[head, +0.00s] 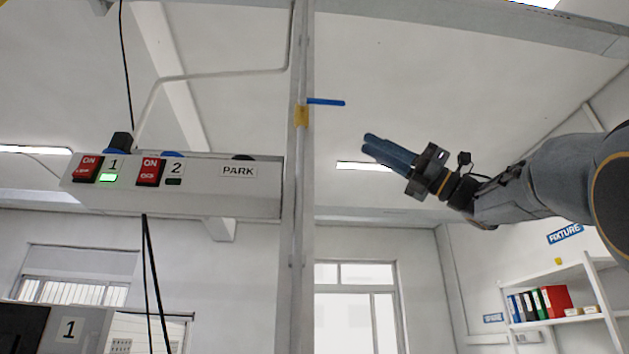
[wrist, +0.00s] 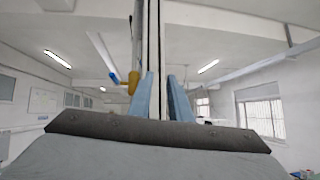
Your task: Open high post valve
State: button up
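The valve is on the tall grey post (head: 306,200). Its body is yellow (head: 301,116), and its blue lever (head: 326,102) sticks out level to the right in the head view. In the wrist view the yellow body (wrist: 133,83) and blue lever (wrist: 114,77) show left of the post (wrist: 152,35), with the lever pointing left. My gripper (head: 367,143) is right of and below the lever in the head view, apart from it. In the wrist view a gap shows between the two blue fingers of my gripper (wrist: 164,76), with nothing held. The post shows beyond that gap.
A switch box (head: 210,200) with red switches, labelled 1, 2 and PARK, stands left of the post. A ceiling beam (head: 470,22) runs overhead. A shelf with binders (head: 540,300) is at the lower right. The air around my gripper looks free.

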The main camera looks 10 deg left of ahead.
aim_at(324, 102)
jog(key=s+a+r+n+g+h+p, duration=0.15)
jog(key=s+n+g+h, duration=0.25)
jog(key=s+n+g, duration=0.4)
jog(key=s+a+r+p, duration=0.1)
jog(key=a, duration=0.2)
jog(key=s+a+r+t+p, duration=0.1)
jog(key=a+p, duration=0.1)
jog(key=a, duration=0.1)
jog(key=s+a+r+t+p, duration=0.1)
jog(key=a+p, duration=0.1)
jog(key=a, duration=0.1)
jog(key=shift+s+a+r+m, duration=0.25)
jog(key=shift+s+r+m, duration=0.1)
jog(key=shift+s+m, duration=0.05)
jog(key=shift+s+a+r+p, duration=0.1)
jog(key=shift+a+r+p, duration=0.05)
jog(key=shift+a+p, duration=0.45)
grip_shut()
